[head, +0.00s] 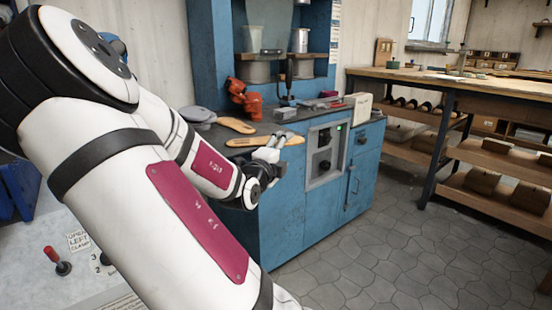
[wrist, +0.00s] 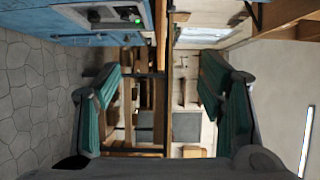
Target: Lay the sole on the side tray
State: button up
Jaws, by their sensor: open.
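My gripper (head: 268,152) is at the front edge of a blue cabinet's top in the head view. It is open in the wrist view (wrist: 160,75), with nothing between its teal-padded fingers. A tan sole (head: 242,142) lies on the cabinet top right behind the gripper, which hides part of it. Another tan sole (head: 236,125) lies farther back. I cannot tell whether my fingers touch the nearer sole in the head view. A grey rounded piece (head: 197,114) lies at the left end of the top. I cannot pick out a side tray for certain.
The blue cabinet (head: 282,205) has a control panel and an orange device (head: 245,98) on its top. A cream box (head: 358,107) stands at its right end. A wooden workbench (head: 450,78) with shelves stands at the right. The tiled floor (head: 400,240) between is clear.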

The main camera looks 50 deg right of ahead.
jog(key=v, duration=1.1)
jog(key=shift+a, duration=0.2)
jog(key=shift+s, duration=0.1)
